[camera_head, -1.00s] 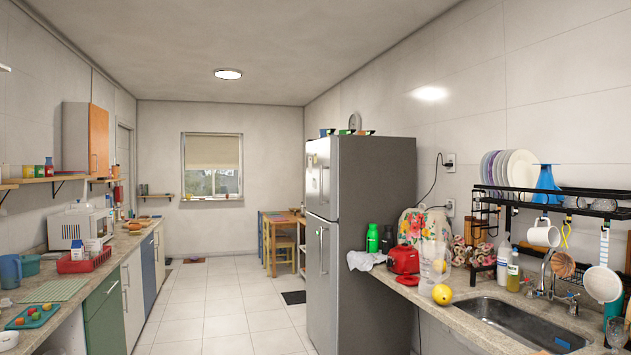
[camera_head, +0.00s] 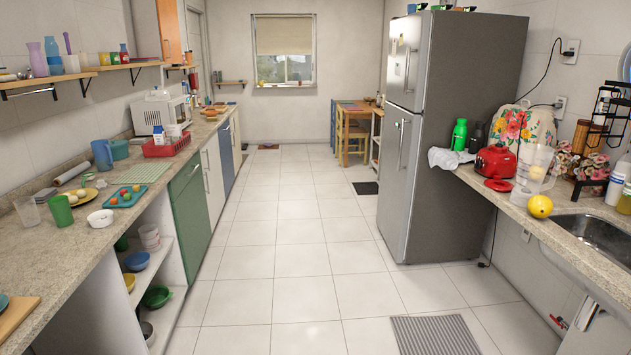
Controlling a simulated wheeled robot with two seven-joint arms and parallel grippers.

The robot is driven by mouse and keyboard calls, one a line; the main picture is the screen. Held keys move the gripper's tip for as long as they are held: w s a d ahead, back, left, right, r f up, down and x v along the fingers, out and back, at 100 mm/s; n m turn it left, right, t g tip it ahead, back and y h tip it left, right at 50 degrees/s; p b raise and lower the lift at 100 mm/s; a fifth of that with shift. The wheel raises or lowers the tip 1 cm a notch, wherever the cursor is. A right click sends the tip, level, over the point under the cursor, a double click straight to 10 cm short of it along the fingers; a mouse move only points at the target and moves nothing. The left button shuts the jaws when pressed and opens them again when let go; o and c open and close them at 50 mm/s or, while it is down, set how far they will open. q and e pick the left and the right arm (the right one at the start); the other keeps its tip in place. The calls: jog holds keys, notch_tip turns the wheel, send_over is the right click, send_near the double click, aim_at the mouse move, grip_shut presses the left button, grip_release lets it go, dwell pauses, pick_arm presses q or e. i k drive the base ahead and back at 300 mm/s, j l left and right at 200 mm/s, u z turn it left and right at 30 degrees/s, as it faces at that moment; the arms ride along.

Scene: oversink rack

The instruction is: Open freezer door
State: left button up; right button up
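The steel refrigerator (camera_head: 458,140) stands on the right side of the aisle, with its doors facing left. Its upper door, the freezer door (camera_head: 401,62), is shut and has a vertical handle (camera_head: 407,70). The lower door (camera_head: 396,185) is also shut, with its own handle (camera_head: 401,143). The fridge is well ahead of me, beyond the right counter. Neither of my grippers shows in the view.
A tiled floor (camera_head: 290,270) lies open down the middle. The left counter (camera_head: 85,240) has an open shelf below and a green cabinet door (camera_head: 189,213). A grey mat (camera_head: 435,336) lies in front.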

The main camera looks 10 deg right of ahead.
aim_at(410, 34)
jog(key=i, duration=2.3)
jog(key=i+z, duration=0.15)
jog(key=i, duration=0.4)
jog(key=i+z, duration=0.15)
jog(key=i, duration=0.45)
jog(key=i+j+z, duration=0.15)
jog(key=i, duration=0.4)
jog(key=i+j+z, duration=0.15)
jog(key=i, duration=0.45)
